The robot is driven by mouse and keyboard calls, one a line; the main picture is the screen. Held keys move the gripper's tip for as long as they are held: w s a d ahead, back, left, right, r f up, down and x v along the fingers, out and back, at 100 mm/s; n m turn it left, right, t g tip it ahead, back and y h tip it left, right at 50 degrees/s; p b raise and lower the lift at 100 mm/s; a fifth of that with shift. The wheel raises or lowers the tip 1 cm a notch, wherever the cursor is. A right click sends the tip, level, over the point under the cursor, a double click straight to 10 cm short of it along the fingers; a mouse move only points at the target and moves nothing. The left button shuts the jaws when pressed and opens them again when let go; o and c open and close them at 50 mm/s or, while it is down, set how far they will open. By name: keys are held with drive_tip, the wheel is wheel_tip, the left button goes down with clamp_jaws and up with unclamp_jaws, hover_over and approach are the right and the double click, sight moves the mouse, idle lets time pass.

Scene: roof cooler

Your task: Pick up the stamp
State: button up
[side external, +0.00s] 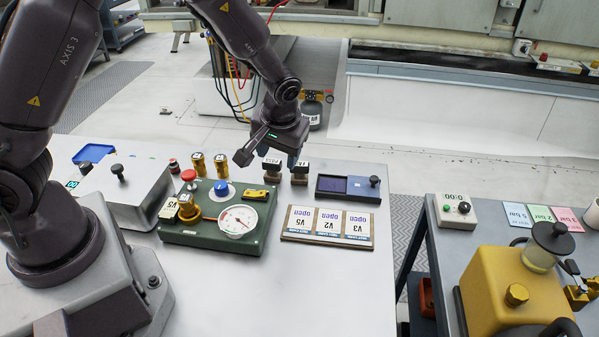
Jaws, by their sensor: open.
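My gripper (281,155) hangs open over the back middle of the white table, with its fingers pointing down. The picture is too small to tell for sure which piece is the stamp.
A green box with a gauge (237,220) and knobs stands left of a board with several cards (328,226). Brass cylinders (198,163) stand behind the box. A grey box (130,195) is farther left. The table front is clear. A second table holds a yellow machine (510,290).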

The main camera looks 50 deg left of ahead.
sight(299, 164)
drive_tip(key=w+a+f+n, duration=0.1)
drive_tip(key=w+f, duration=0.1)
drive_tip(key=w+a+f+n+t, duration=0.1)
drive_tip(key=w+f, duration=0.1)
drive_tip(key=f, duration=0.1)
drive_tip(key=w+a+f+n, duration=0.1)
drive_tip(key=w+f, duration=0.1)
drive_tip(key=w, duration=0.1)
drive_tip(key=shift+a+f+n+t+y, duration=0.2)
drive_tip(key=shift+n+t+y, duration=0.1)
drive_tip(key=shift+t, duration=0.1)
drive_tip(key=shift+w+x, duration=0.2)
drive_tip(key=shift+x, duration=2.5)
drive_tip(key=shift+c, duration=0.2)
drive_tip(key=shift+r, duration=0.1)
drive_tip(key=c, duration=0.5)
